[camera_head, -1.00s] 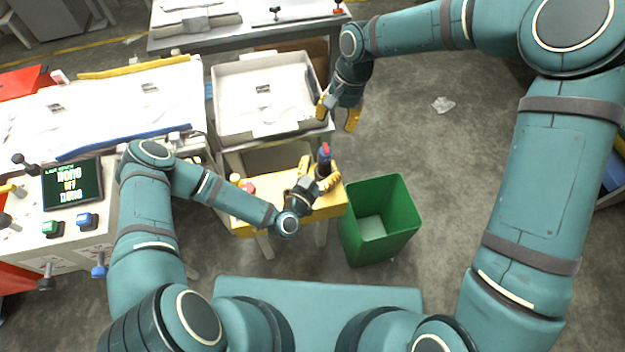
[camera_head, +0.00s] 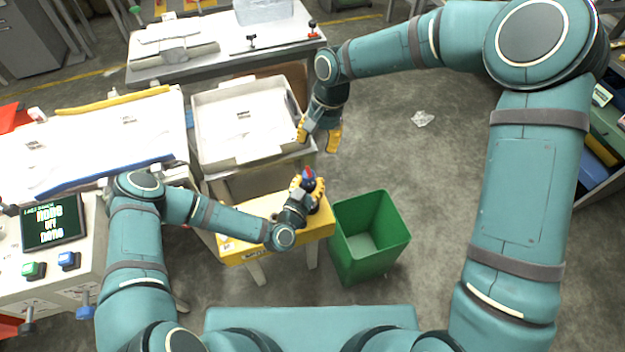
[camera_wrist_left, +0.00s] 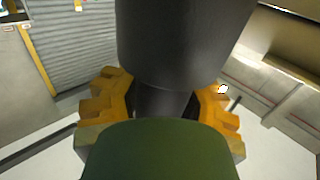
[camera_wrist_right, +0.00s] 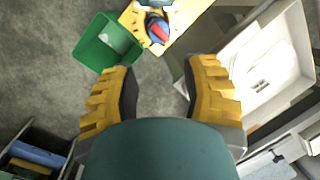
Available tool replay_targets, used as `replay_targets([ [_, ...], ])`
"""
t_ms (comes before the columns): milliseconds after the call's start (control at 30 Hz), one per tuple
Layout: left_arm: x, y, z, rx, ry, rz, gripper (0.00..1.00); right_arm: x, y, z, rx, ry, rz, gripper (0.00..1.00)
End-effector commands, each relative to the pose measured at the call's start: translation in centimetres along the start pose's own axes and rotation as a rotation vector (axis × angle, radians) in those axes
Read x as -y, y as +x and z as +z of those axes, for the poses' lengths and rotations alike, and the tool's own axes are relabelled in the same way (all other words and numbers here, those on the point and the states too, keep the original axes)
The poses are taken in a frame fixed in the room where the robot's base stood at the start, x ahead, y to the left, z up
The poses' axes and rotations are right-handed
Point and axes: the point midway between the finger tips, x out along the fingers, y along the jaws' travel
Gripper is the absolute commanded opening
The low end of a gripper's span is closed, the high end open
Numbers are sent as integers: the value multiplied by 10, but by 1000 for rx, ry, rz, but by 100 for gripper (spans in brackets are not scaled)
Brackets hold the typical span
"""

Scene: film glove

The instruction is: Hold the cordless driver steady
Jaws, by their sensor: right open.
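The cordless driver (camera_head: 309,178), dark with a red and blue top, stands upright at the right end of the small yellow stand (camera_head: 245,243). My left gripper (camera_head: 306,187) is around it. In the left wrist view the yellow fingers press both sides of the driver's narrow dark part, below its wide dark body (camera_wrist_left: 185,40). My right gripper (camera_head: 318,138) is open and empty, above and beyond the driver. In the right wrist view the driver (camera_wrist_right: 158,30) lies ahead of the open fingers, clear of them. The driver's lower end is hidden.
A green bin (camera_head: 372,262) stands on the floor right of the stand. A white tray (camera_head: 205,143) is behind the stand. A console with a screen (camera_head: 50,222) is at left. Open floor lies right of the bin, with a crumpled scrap (camera_head: 422,118).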

Motion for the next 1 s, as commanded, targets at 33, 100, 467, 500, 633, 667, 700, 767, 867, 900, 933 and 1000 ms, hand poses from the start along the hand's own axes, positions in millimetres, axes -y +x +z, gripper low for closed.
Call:
replay_targets([
  [33, 0, 0, 0, 1, 0, 0, 0, 0, 0, 0, 0, 0, 0, 46],
  [100, 0, 0, 0, 1, 0, 0, 0, 0, 0, 0, 0, 0, 0, 46],
  [467, 0, -1, 0, 1, 0, 0, 0, -5, -1, 1, 28, -164, -43, 0],
  [500, 0, -1, 0, 2, 0, 0, 0, -6, -1, 2, 33, -214, -55, 0],
  [633, 0, -1, 1, 2, 0, 0, 0, -10, -2, 4, 50, -391, -107, 0],
  [667, 0, -1, 1, 2, 0, 0, 0, -11, -2, 4, 52, -432, -119, 0],
  [700, 0, -1, 1, 2, 0, 0, 0, -12, -3, 4, 53, -488, -136, 0],
  [767, 0, -1, 1, 2, 0, 0, 0, -14, -3, 5, 52, -570, -162, 0],
  [867, 0, -1, 1, 2, 0, 0, 0, -16, -5, 5, 45, -706, -207, 0],
  [900, 0, -1, 1, 3, 0, 0, 0, -17, -6, 6, 40, -761, -225, 0],
  [933, 0, -1, 1, 3, 0, 0, 0, -18, -6, 6, 36, -802, -238, 0],
  [1000, 0, -1, 1, 3, -1, 0, 0, -20, -8, 7, 23, -896, -269, 0],
])
